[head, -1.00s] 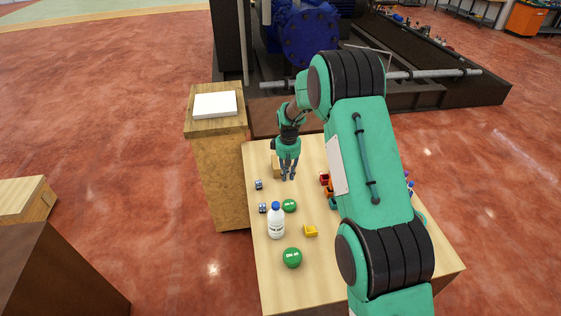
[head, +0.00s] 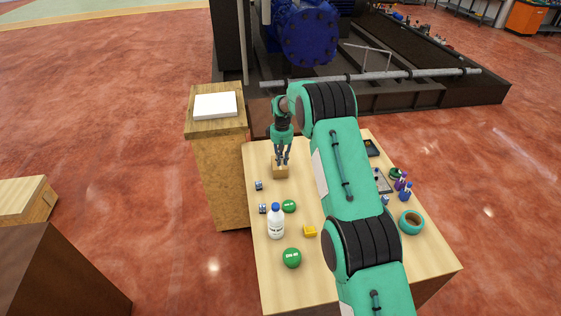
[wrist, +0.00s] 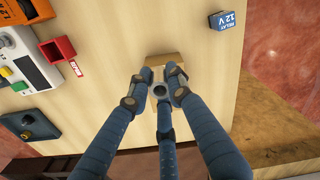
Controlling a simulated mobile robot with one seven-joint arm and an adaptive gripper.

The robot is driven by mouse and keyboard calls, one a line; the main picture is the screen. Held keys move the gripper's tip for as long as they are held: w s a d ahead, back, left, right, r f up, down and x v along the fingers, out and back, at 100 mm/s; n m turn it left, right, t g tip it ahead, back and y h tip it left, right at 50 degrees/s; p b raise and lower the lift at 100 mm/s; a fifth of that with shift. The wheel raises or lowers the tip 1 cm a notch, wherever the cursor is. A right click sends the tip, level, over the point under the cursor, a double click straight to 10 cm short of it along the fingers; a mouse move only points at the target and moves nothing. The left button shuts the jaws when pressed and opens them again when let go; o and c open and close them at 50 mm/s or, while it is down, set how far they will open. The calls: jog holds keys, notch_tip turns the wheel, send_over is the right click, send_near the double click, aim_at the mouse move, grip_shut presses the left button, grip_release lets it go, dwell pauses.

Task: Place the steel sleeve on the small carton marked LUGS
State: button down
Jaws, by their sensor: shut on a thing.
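The steel sleeve (wrist: 160,90) shows in the wrist view as a small grey ring between the fingers of my gripper (wrist: 159,88), which are shut on it. In the head view my gripper (head: 282,163) points down at the small tan carton (head: 280,173) near the table's far left. The carton also shows in the wrist view (wrist: 165,59), partly hidden behind the fingers. Its LUGS marking is not readable. I cannot tell whether the sleeve touches the carton or is just above it.
A white bottle (head: 276,222), green round containers (head: 292,258) and a yellow bin (head: 310,231) stand nearer. A red bin (wrist: 58,49) shows in the wrist view. A teal ring (head: 411,222) and spray bottles are at the right.

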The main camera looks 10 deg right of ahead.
jog(key=shift+w+f, duration=0.1)
jog(key=shift+w, duration=1.4)
jog(key=shift+f, duration=0.1)
jog(key=shift+f+p, duration=0.7)
jog(key=shift+f, duration=0.95)
jog(key=shift+f, duration=0.2)
jog(key=c, duration=1.6)
grip_release()
jog(key=shift+r, duration=0.2)
jog(key=shift+r+b, duration=1.05)
jog(key=shift+r, duration=4.95)
jog(key=shift+r, duration=0.1)
